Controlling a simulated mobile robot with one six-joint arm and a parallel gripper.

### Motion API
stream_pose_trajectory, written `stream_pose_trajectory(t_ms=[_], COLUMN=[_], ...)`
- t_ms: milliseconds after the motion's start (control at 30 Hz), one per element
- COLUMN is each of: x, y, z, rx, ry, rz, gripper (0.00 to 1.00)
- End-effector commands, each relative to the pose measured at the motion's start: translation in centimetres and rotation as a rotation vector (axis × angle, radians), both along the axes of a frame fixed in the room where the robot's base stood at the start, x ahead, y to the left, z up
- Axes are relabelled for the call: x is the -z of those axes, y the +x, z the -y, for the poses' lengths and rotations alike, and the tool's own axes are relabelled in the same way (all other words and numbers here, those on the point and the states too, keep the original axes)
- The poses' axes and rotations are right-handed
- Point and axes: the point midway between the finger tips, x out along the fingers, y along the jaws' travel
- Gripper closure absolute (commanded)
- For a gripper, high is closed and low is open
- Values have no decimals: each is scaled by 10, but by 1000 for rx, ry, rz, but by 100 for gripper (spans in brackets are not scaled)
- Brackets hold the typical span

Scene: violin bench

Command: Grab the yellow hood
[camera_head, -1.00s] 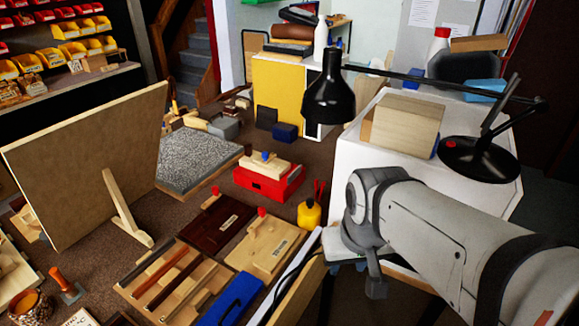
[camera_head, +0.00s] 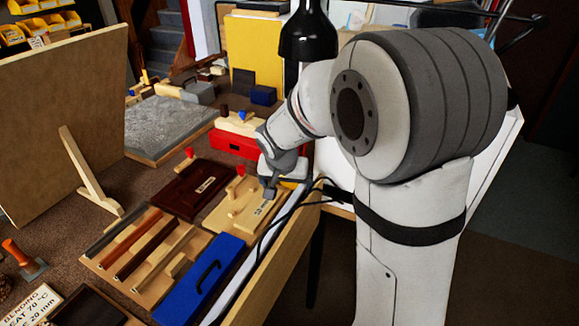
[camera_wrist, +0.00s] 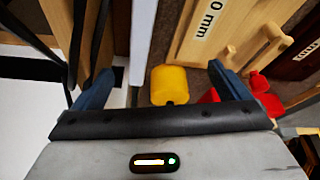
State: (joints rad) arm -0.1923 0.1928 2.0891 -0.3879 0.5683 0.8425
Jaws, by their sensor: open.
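The yellow hood (camera_wrist: 169,85) is a small rounded yellow piece with a dark spot on its near end. In the wrist view it lies between my gripper's two blue fingers (camera_wrist: 161,72), nearer the right one, with a gap on both sides. My gripper is open and not closed on it. In the head view my gripper (camera_head: 270,190) points down by the bench's right edge, and only a sliver of yellow (camera_head: 291,184) shows beside it. The rest of the hood is hidden behind my arm there. I cannot tell the height gap.
Red pieces (camera_wrist: 262,90) sit close to the right finger. A pale wooden board with a label (camera_head: 236,210) and a dark board (camera_head: 190,190) lie left of my gripper. A red box (camera_head: 232,144) is behind. A blue case (camera_head: 200,281) lies in front. A black lamp (camera_head: 309,38) hangs above.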

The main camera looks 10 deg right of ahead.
Motion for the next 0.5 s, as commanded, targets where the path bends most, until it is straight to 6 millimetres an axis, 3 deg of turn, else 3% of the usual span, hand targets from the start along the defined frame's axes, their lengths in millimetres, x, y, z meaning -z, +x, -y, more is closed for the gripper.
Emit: stream_pose_trajectory(t_ms=[100,267,500], x=[15,15,15], y=[13,35,83], z=[-6,1,19], rx=[13,20,19], ry=[5,8,8], rz=[11,14,14], gripper=[4,4,4])
